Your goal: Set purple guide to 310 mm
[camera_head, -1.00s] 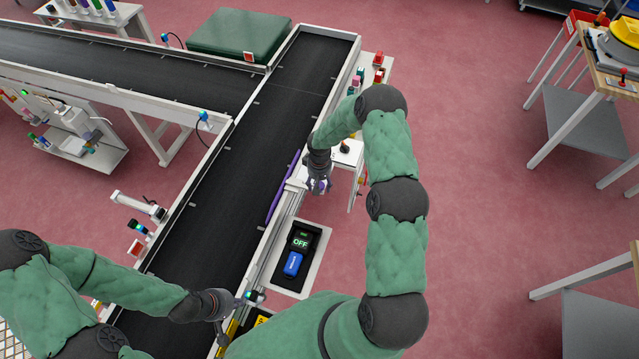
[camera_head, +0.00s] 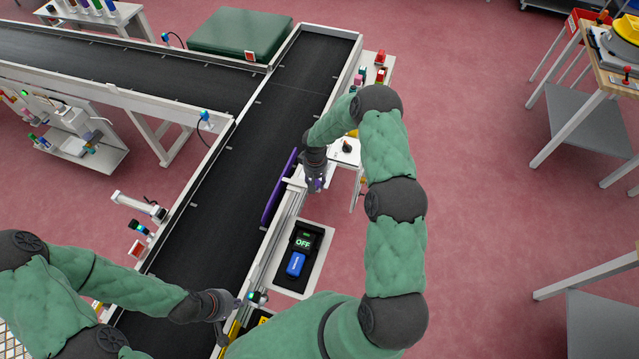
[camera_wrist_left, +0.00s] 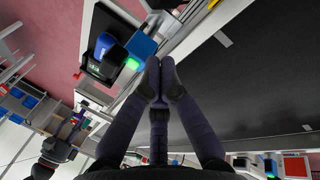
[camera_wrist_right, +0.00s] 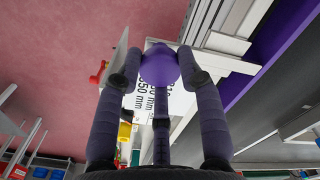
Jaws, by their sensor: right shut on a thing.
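The purple guide (camera_head: 280,187) is a long bar along the right edge of the black conveyor belt (camera_head: 225,180). It also shows at the right of the right wrist view (camera_wrist_right: 262,58). My right gripper (camera_head: 315,183) is beside it on the outer side, shut on a round purple knob (camera_wrist_right: 160,66). Behind the knob is a white plate (camera_wrist_right: 180,103) with printed mm values, one ending in 50 mm; the fingers and knob hide part of it. My left gripper (camera_wrist_left: 160,80) has its fingertips together, empty, near the belt's front right edge.
Small sensors (camera_head: 140,227) stand along the left edge. A wooden-topped table (camera_head: 600,65) stands far right, with open floor between.

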